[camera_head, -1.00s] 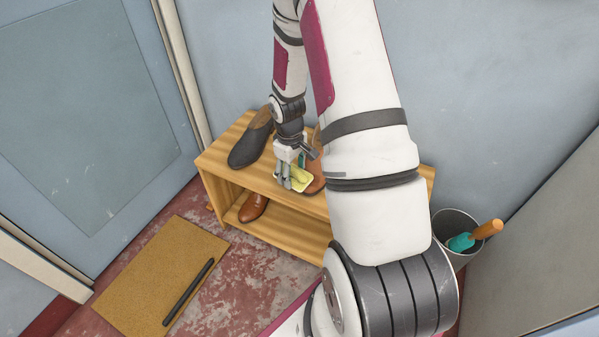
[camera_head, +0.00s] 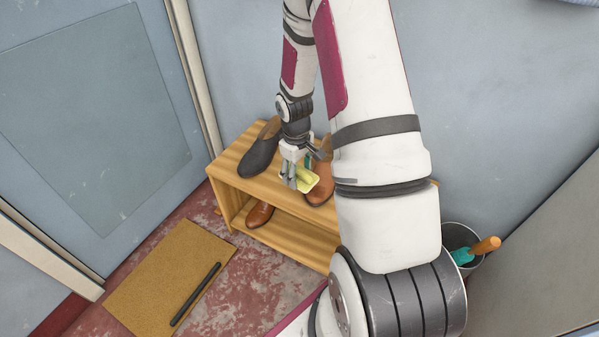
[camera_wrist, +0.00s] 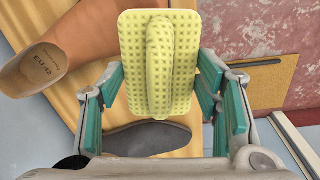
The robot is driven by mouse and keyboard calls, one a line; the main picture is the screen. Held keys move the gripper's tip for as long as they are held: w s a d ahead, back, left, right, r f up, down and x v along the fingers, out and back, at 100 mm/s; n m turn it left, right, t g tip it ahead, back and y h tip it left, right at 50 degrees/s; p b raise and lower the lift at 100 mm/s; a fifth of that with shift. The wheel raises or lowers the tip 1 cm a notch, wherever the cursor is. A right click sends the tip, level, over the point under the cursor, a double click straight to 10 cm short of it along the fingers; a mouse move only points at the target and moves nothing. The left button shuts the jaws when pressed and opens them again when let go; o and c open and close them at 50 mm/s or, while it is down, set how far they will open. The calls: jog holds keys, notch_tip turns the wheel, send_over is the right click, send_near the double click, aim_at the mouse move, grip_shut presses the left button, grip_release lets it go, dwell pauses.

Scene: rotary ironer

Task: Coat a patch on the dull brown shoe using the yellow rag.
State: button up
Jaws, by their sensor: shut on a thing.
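My gripper (camera_head: 291,180) is shut on the yellow rag (camera_head: 308,180), a dotted pad with a raised ridge. The rag shows in the wrist view (camera_wrist: 135,70) with a finger on each side. The brown shoe (camera_head: 318,190) stands on the rack's top board, just right of the rag and partly hidden by my gripper and arm. In the wrist view the brown shoe (camera_wrist: 75,45) is at upper left, its far part hidden behind the rag. The rag seems to hover beside the shoe; contact cannot be told. No coated patch is visible.
A dark shoe (camera_head: 258,156) stands left on the wooden rack (camera_head: 227,180). Another brown shoe (camera_head: 260,214) is on the lower board. A mat with a black bar (camera_head: 195,294) lies on the floor. A bucket (camera_head: 465,235) holding an orange-handled tool stands at right.

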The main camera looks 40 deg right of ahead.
aim_at(299, 170)
jog(key=shift+r, duration=0.4)
jog(key=shift+s+a+r+p, duration=0.1)
jog(key=shift+a+r+p, duration=0.05)
jog(key=shift+r+p, duration=1.35)
